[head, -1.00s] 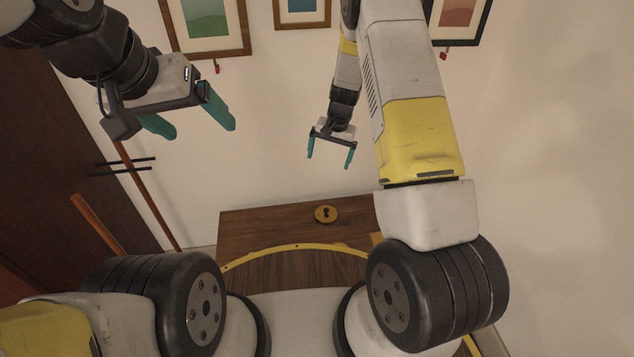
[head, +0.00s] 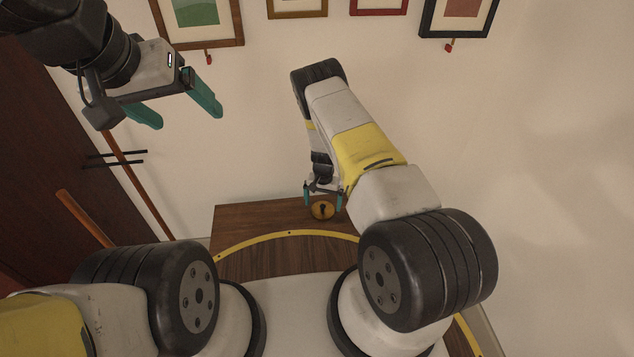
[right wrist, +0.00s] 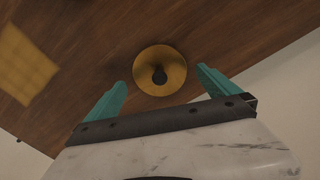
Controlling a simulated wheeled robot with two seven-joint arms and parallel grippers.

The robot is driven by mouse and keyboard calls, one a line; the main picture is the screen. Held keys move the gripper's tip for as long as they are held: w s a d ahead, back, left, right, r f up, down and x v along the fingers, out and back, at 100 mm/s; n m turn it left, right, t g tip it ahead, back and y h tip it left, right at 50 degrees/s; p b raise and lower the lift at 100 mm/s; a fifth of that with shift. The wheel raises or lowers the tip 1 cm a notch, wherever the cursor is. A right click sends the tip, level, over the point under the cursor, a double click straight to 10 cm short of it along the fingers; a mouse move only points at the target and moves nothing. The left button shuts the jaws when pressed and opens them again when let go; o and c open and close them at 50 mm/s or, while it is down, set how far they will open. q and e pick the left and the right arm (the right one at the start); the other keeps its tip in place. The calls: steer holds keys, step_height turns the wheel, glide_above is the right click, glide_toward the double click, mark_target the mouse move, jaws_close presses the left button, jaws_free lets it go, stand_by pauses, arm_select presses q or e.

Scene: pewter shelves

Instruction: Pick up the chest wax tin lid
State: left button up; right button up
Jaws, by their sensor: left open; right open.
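The chest wax tin lid looks to be the round golden-brown disc with a dark knob (head: 322,210) on the wooden chest top (head: 235,222). In the right wrist view the lid (right wrist: 160,72) lies just beyond and between the teal fingertips. My right gripper (head: 323,200) is open and empty, close above the lid with a finger on either side in the picture; I cannot tell any contact. In the right wrist view the right gripper (right wrist: 160,85) spans wider than the lid. My left gripper (head: 180,108) is open and empty, raised at the upper left, away from the chest.
A yellow patch (right wrist: 25,65) lies on the wood in the right wrist view. Framed pictures (head: 200,20) hang on the wall behind. A dark brown door or panel (head: 50,150) and an orange-brown pole (head: 140,180) stand at the left. The wall at right is bare.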

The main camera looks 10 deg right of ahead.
step_height(320, 180, down, 2)
steer(key=shift+c, duration=0.2)
steer(key=c, duration=1.4)
steer(key=shift+o, duration=0.2)
steer(key=shift+r, duration=0.15)
